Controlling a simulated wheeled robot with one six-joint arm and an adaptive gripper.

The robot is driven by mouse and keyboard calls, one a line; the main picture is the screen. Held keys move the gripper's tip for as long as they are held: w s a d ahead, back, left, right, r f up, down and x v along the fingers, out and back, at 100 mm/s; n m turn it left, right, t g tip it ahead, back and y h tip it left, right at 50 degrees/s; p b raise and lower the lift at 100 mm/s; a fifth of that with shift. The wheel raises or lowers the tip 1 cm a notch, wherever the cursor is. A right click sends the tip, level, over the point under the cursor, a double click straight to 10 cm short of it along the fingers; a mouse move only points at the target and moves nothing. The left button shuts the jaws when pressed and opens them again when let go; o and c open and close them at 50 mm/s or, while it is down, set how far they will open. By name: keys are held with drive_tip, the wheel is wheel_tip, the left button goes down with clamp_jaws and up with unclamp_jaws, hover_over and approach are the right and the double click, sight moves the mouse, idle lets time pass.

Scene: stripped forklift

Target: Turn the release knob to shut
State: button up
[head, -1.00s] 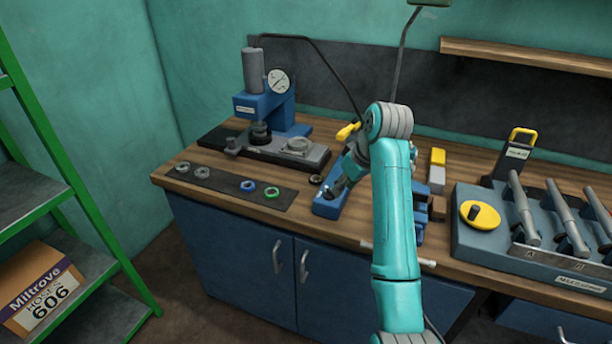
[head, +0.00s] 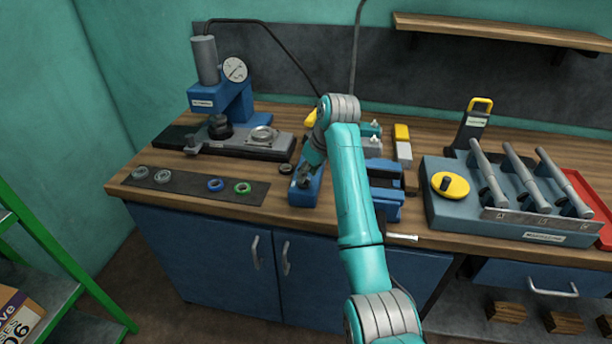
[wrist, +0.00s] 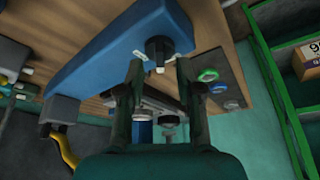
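Left of it on the bench lie a dark mat (head: 200,188) with several rings and a blue press (head: 222,100) with a gauge. To the right stand a yellow-and-white block (head: 402,140) and a grey lever box (head: 500,215). A green shelf (head: 60,270) stands at left.

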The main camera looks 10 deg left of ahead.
drive_tip(key=shift+x, duration=1.05)
clamp_jaws()
drive_tip(key=m, duration=0.2)
drive_tip(key=m+t+h, duration=0.1)
drive_tip(key=m, duration=0.2)
drive_tip(key=shift+s+a, duration=0.2)
drive_tip(key=shift+a, duration=0.05)
drive_tip(key=m+h, duration=0.1)
drive_tip(key=m, duration=0.2)
drive_tip(key=m+h, duration=0.1)
drive_tip(key=m, duration=0.1)
drive_tip(key=shift+a+m+t+h, duration=0.2)
drive_tip(key=shift+m+t+h, duration=0.1)
drive_tip(key=shift+m+t, duration=0.1)
